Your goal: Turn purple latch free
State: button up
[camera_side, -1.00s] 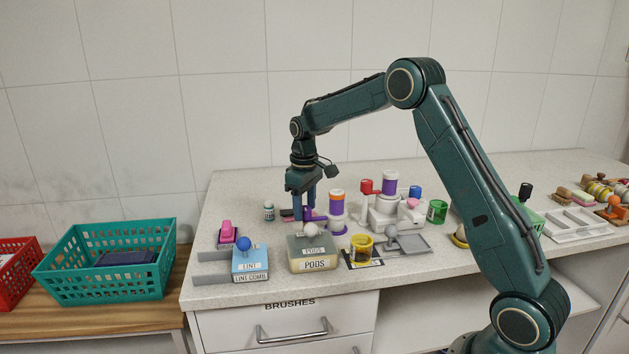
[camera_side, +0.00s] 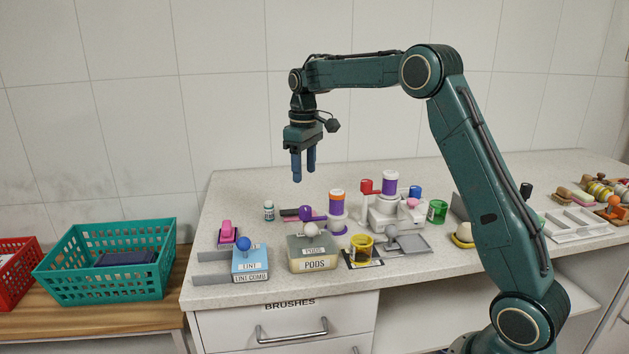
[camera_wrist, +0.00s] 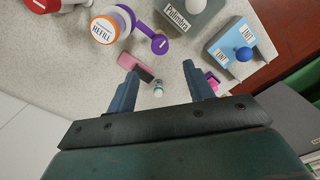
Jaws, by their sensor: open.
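The purple latch (camera_side: 307,213) is a lever with a round knob, joined to the foot of a white bottle stand with an orange cap and purple band (camera_side: 337,204). In the wrist view the latch (camera_wrist: 152,38) sticks out from the bottle marked REFILL (camera_wrist: 105,28), its round end marked "I". A dark and pink flat piece (camera_side: 289,213) lies beside the latch; it also shows in the wrist view (camera_wrist: 135,67). My gripper (camera_side: 304,174) is open and empty, raised above the counter over the latch area. Its fingers (camera_wrist: 160,85) show apart in the wrist view.
A white stand with a red knob (camera_side: 390,212) is to the right.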

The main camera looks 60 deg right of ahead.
jog(key=shift+r, duration=1.65)
jog(key=s+a+r+t, duration=0.1)
jog(key=s+a+r, duration=0.35)
jog(key=s, duration=0.35)
jog(key=s+a+r+t, duration=0.2)
jog(key=s+a+r, duration=0.1)
jog(key=s+a, duration=0.4)
jog(key=s+a+f+t, duration=0.1)
jog(key=s+a+f, duration=0.1)
jog(key=s, duration=0.7)
jog(key=s+a+f+m+t, duration=0.1)
jog(key=s+f, duration=0.4)
jog(key=s, duration=0.3)
jog(key=shift+s+a+f+t, duration=0.2)
jog(key=shift+s+a+t, duration=0.1)
jog(key=shift+s+a, duration=0.1)
